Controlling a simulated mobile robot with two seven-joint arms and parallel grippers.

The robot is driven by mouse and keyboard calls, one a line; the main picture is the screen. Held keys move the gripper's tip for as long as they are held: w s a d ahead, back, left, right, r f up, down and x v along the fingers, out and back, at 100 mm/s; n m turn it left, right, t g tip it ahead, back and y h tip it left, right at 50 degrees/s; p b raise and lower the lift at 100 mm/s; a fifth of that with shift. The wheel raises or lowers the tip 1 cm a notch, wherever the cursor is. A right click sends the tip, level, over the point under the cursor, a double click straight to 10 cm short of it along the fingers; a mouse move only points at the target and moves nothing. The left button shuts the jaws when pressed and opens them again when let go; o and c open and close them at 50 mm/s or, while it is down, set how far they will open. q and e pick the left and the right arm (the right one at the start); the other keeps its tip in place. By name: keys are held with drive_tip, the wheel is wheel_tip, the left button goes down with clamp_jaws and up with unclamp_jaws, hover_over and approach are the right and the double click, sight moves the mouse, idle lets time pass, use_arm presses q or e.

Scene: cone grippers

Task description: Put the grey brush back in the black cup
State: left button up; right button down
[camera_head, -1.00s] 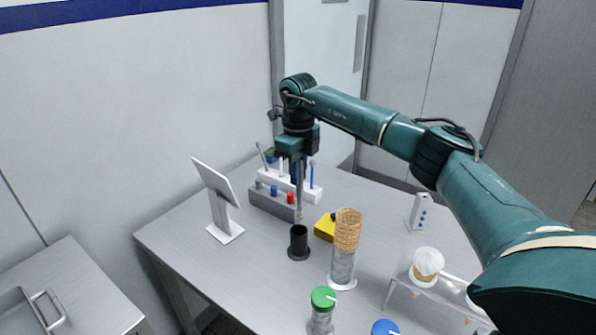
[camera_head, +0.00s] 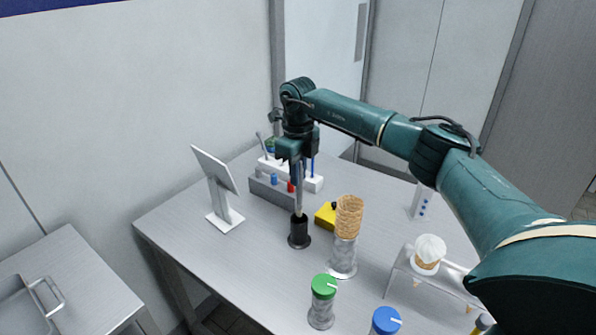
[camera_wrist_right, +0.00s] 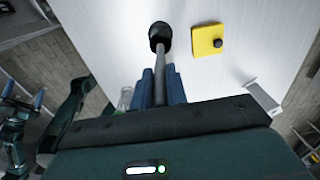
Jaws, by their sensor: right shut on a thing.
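My right gripper (camera_head: 297,164) is shut on the upper part of the grey brush (camera_head: 299,195) and holds it upright. The black cup (camera_head: 299,238) stands on the table straight below it. The brush's lower end meets the cup's mouth; how deep it sits is hidden. In the right wrist view the brush shaft (camera_wrist_right: 160,75) runs from between the blue fingers (camera_wrist_right: 161,88) to the black cup (camera_wrist_right: 158,31). My left gripper (camera_wrist_right: 24,95) shows at the left edge of the right wrist view, its fingers apart, away from the table.
A yellow block (camera_head: 325,216) and a waffle cone stack (camera_head: 348,215) stand close right of the cup. A rack (camera_head: 272,193) is behind it, a tablet stand (camera_head: 225,222) to its left. Green-lidded (camera_head: 323,287) and blue-lidded (camera_head: 386,321) jars are in front.

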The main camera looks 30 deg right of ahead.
sight(298, 202)
drive_tip(key=shift+f, duration=0.15)
drive_tip(key=shift+f+b, duration=0.7)
drive_tip(key=shift+f, duration=0.45)
drive_tip(key=shift+f+b, duration=0.6)
drive_tip(key=shift+f, duration=0.6)
drive_tip(key=c, duration=1.3)
unclamp_jaws()
